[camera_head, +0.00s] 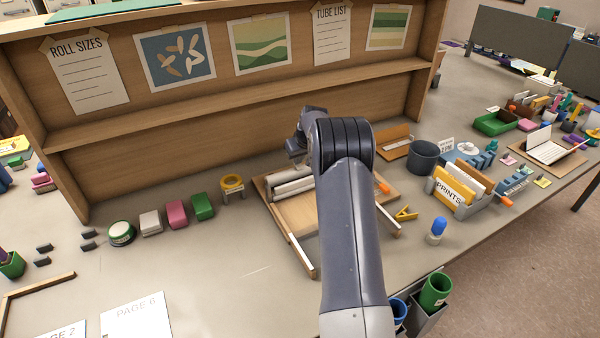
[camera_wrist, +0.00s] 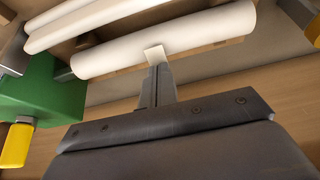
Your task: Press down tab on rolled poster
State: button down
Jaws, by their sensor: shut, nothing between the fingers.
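In the wrist view, a white rolled poster (camera_wrist: 205,38) lies across the top, with other white rolls beside it. A small cream tab (camera_wrist: 154,54) stands out from the roll's near side. My gripper (camera_wrist: 157,70) is shut and empty, its fingertips right at the tab's lower edge. I cannot tell whether they touch it. In the head view, the white rolls (camera_head: 292,187) lie on a wooden rack (camera_head: 300,216). My arm covers their right part, and the tab is not visible there. My gripper is mostly hidden behind the arm.
In the wrist view, a green block (camera_wrist: 45,92) with a yellow piece (camera_wrist: 17,145) is at the left. In the head view, a yellow tape roll (camera_head: 232,184) and a green block (camera_head: 203,207) stand left of the rack. A wooden shelf (camera_head: 240,105) rises behind.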

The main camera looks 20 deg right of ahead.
aim_at(299, 168)
jog(key=shift+f, duration=0.1)
dwell(0.8)
jog(key=shift+f+b, duration=0.65)
jog(key=shift+r+p, duration=0.35)
jog(key=shift+r, duration=0.4)
jog(key=shift+r+p, duration=1.55)
jog(key=shift+r, duration=1)
jog(key=shift+f, duration=0.1)
